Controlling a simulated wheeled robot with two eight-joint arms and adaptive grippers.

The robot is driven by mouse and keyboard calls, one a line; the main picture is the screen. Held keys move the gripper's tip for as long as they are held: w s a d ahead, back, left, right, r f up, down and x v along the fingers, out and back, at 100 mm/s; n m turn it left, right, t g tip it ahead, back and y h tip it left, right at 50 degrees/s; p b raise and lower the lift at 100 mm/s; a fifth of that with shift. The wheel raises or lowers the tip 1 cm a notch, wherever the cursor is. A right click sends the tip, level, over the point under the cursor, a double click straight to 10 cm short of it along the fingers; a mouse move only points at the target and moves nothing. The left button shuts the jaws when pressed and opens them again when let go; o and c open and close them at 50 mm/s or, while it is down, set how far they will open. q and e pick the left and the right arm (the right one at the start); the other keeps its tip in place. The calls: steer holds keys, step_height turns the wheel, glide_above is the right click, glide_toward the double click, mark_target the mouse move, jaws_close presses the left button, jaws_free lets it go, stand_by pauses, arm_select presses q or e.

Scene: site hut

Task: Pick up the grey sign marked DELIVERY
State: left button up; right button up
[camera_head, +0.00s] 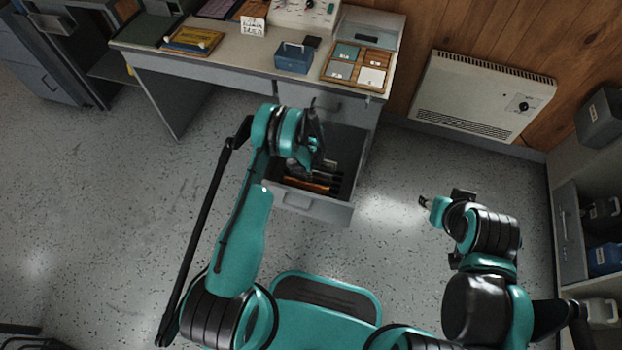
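I cannot read the word DELIVERY anywhere, so I cannot tell for sure which thing is the grey sign. A wooden tray (364,61) on the right of the desk holds several flat plates with small labels, among them a grey-green plate (340,71) and a white plate (372,77). My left gripper (319,150) is above the open desk drawer (316,206), in front of the desk and below the tray in the picture. Its fingers are dark and seen from above, so their opening is unclear. My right gripper (422,201) is over the floor, right of the drawer, apart from everything.
The drawer holds dark and orange items (307,184). On the desk (228,63) are a blue-grey box (293,57), a white card with writing (252,27), a yellow item (194,39) and a control panel (305,12). A white heater (482,95) stands at the wall. Floor right of the drawer is clear.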

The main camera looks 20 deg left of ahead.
arm_select(q)
steer(key=shift+r, duration=0.1)
steer(key=shift+c, duration=0.3)
jaws_close()
